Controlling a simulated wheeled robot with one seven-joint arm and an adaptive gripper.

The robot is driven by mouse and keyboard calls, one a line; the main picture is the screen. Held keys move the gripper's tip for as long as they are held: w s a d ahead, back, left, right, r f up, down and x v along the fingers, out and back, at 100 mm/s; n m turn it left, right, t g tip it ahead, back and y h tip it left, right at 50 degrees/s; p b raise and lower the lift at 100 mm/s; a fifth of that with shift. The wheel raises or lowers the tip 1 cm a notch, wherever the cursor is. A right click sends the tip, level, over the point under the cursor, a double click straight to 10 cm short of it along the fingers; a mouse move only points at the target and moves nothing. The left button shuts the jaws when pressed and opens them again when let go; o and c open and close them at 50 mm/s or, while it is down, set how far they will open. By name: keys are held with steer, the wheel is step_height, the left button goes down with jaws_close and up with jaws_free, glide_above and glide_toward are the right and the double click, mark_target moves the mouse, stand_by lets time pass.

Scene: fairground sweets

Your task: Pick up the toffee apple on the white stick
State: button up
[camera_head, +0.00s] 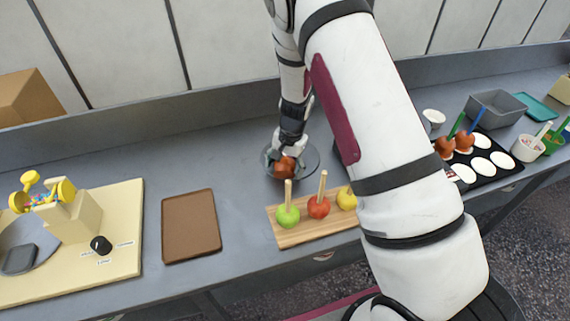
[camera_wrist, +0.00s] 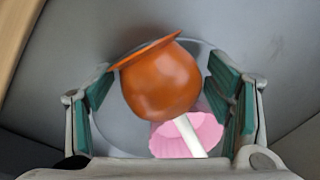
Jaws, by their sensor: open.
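The toffee apple (camera_wrist: 162,82) is glossy brown-orange with a flat toffee brim on one side. Its white stick (camera_wrist: 190,137) points toward the bottom of the wrist view. My gripper (camera_wrist: 168,92) is open, with a green-padded finger on each side of the apple. The left pad is close to the toffee brim; I cannot tell if they touch. A pink scalloped paper cup (camera_wrist: 168,142) lies beside the apple, partly behind the stick. In the head view the apple (camera_head: 285,165) is below my gripper (camera_head: 287,152), over a round clear dish (camera_head: 310,160).
A wooden board (camera_head: 292,238) with stick-bearing green, red and yellow apples stands in front. A brown tray (camera_head: 190,226) lies left. A black tray (camera_head: 508,166) at right holds white discs and two toffee apples with green and blue sticks. My arm hides the middle right.

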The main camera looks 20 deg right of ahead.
steer(key=c, duration=1.4)
step_height(320, 180, up, 10)
steer(key=shift+b, duration=0.55)
steer(key=shift+c, duration=0.2)
steer(key=n, duration=0.4)
steer(key=shift+s+f+n+g, duration=0.15)
steer(key=shift+f+n+g, duration=0.15)
steer(key=shift+f, duration=0.05)
steer(key=n, duration=0.4)
steer(key=shift+s+f+n+g+y, duration=0.1)
steer(key=shift+f+n+g+y, duration=0.2)
steer(key=shift+f+n, duration=0.1)
